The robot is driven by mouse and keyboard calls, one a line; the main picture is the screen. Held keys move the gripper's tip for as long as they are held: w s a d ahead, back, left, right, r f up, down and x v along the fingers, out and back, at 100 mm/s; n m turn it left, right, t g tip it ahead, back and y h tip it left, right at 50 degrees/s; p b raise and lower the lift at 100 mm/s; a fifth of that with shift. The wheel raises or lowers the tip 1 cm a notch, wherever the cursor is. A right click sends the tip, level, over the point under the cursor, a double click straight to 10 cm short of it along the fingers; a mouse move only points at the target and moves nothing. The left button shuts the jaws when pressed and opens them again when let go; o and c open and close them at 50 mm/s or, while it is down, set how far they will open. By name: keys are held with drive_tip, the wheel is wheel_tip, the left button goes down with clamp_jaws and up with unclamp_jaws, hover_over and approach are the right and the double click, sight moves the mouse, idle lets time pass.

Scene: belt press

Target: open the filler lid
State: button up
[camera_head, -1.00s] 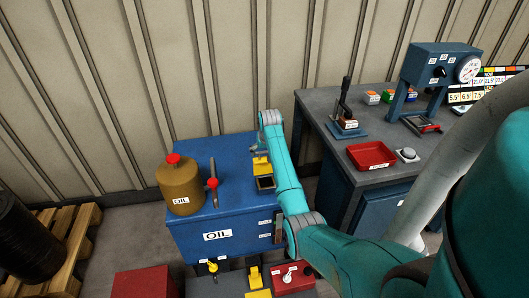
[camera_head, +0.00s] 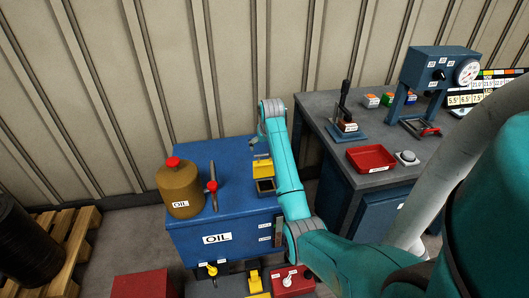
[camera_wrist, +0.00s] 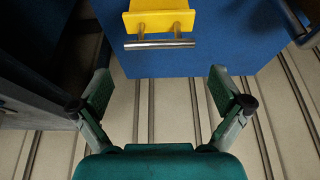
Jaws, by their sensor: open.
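In the head view the gripper is small and partly hidden by my arm, just behind and above the lid.
A brown oil can (camera_head: 180,190) with a red cap and a red-topped valve (camera_head: 212,187) stand on the tank left of the lid. A grey workbench (camera_head: 325,112) with a red tray (camera_head: 371,158) is at the right. The ribbed wall (camera_head: 150,70) is close behind.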

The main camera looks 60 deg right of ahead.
drive_tip(key=v, duration=0.5)
idle(0.5)
